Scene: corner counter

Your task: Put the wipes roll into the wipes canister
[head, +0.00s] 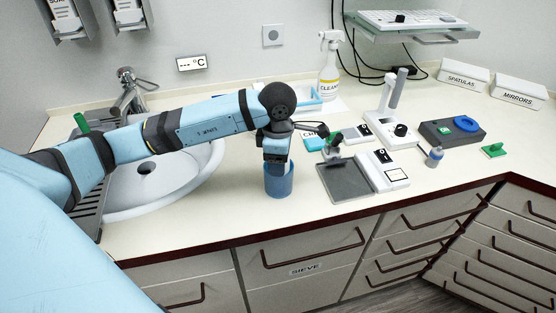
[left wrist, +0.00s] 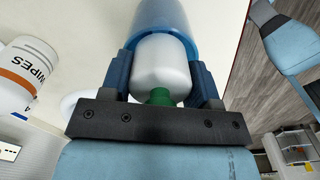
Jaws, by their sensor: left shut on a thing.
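My left gripper (head: 277,163) points down at the rim of a blue cylinder (head: 279,183) near the counter's front edge. In the left wrist view, its fingers (left wrist: 162,85) are shut on a white roll (left wrist: 161,68) with a green tip (left wrist: 159,97). The far part of the roll sits within the translucent blue cylinder (left wrist: 163,16); how deep it goes is hidden. A white canister marked WIPES (left wrist: 30,75) stands apart on the counter in the left wrist view; I cannot make it out in the head view. My right gripper is not in view.
A sink (head: 160,185) lies left of the blue cylinder. A grey tray (head: 345,180) and small devices stand to its right. A cleaner spray bottle (head: 328,70) stands at the back. The counter's front edge is close to the cylinder.

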